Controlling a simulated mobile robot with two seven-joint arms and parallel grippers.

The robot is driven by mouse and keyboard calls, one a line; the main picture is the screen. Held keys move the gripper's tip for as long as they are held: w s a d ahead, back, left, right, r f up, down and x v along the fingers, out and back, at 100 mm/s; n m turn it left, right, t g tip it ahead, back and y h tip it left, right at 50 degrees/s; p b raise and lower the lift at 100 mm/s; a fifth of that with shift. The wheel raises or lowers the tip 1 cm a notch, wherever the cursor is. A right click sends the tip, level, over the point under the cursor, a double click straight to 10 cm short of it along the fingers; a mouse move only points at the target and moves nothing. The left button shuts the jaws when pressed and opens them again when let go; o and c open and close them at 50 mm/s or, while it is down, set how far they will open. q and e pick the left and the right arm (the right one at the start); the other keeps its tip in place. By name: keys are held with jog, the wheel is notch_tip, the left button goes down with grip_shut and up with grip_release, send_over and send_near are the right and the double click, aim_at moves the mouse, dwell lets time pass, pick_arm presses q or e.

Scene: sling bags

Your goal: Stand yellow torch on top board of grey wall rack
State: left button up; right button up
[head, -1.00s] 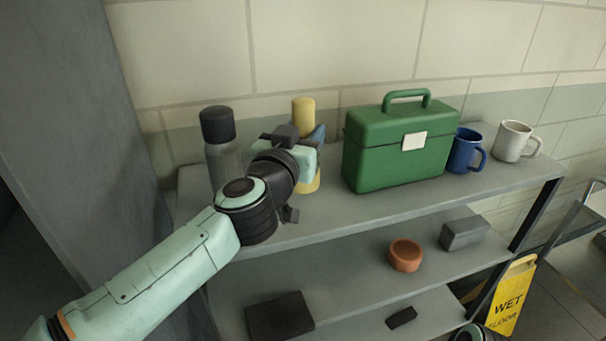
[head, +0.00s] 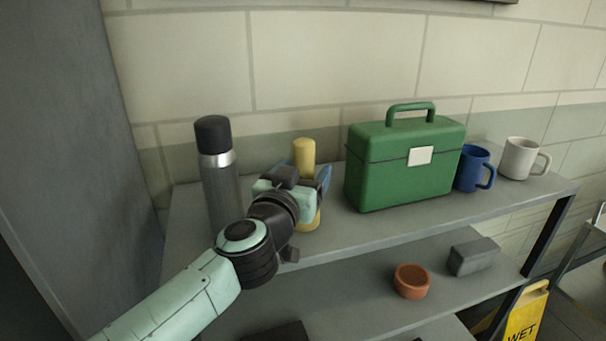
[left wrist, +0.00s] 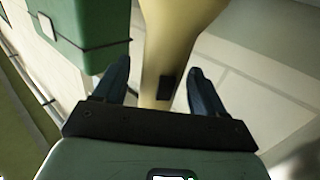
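The yellow torch (head: 304,153) stands upright on the top board (head: 370,235) of the grey rack, between a flask and a green box. My left gripper (head: 310,190) is at the torch's middle and hides part of it. In the left wrist view the torch (left wrist: 162,50) is between the two blue fingers (left wrist: 158,85), with a narrow gap visible on each side, so the gripper is open around it. My right gripper is not in view.
A dark flask (head: 219,185) stands close left of my left wrist. The green box (head: 400,175), a blue mug (head: 470,170) and a white mug (head: 519,158) stand to the right. Below are an orange bowl (head: 411,282), a grey block (head: 473,257) and a yellow wet-floor sign (head: 525,315).

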pick_arm(q)
jog(key=v, duration=1.2)
jog(key=shift+p, duration=0.35)
